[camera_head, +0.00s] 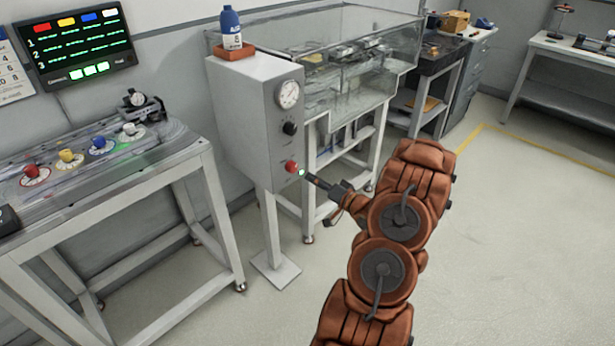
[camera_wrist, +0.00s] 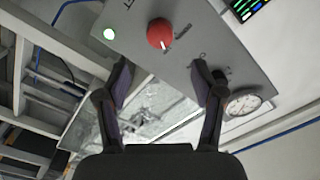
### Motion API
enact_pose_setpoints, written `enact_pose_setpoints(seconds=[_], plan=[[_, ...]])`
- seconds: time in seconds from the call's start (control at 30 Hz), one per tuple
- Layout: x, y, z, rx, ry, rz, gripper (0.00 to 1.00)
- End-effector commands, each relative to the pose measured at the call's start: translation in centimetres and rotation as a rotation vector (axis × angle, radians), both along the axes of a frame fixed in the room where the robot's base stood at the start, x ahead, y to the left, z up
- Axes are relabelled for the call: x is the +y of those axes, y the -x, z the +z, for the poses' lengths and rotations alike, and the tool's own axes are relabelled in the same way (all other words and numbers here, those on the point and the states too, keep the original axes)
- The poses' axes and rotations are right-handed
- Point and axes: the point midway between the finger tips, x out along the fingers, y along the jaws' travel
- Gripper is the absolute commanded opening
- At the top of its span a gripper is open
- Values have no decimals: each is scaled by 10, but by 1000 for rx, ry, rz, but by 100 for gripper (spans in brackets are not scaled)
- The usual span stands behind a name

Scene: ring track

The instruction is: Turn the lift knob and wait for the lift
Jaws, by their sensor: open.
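A red knob (camera_head: 291,167) with a white pointer line sits low on the front of a grey control box (camera_head: 240,120). In the head view my gripper (camera_head: 327,189) reaches toward the knob from the right. No lift can be made out clearly.
The box also has a black knob (camera_head: 289,128) and a gauge (camera_head: 288,94); a blue bottle (camera_head: 231,28) stands on top. A glass-walled case (camera_head: 345,60) is behind it. A table with coloured knobs (camera_head: 130,190) is at left. Open floor (camera_head: 500,230) lies right.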

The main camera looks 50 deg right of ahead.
Motion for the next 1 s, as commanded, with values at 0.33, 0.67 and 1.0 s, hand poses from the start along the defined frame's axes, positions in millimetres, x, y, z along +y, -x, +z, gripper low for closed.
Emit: enact_pose_setpoints(seconds=[0.33, 0.67, 1.0], plan=[[1, 23, -1, 1, -1, 0, 68], [1, 23, -1, 1, -1, 1, 68], [1, 21, 0, 9, 6, 1, 68]])
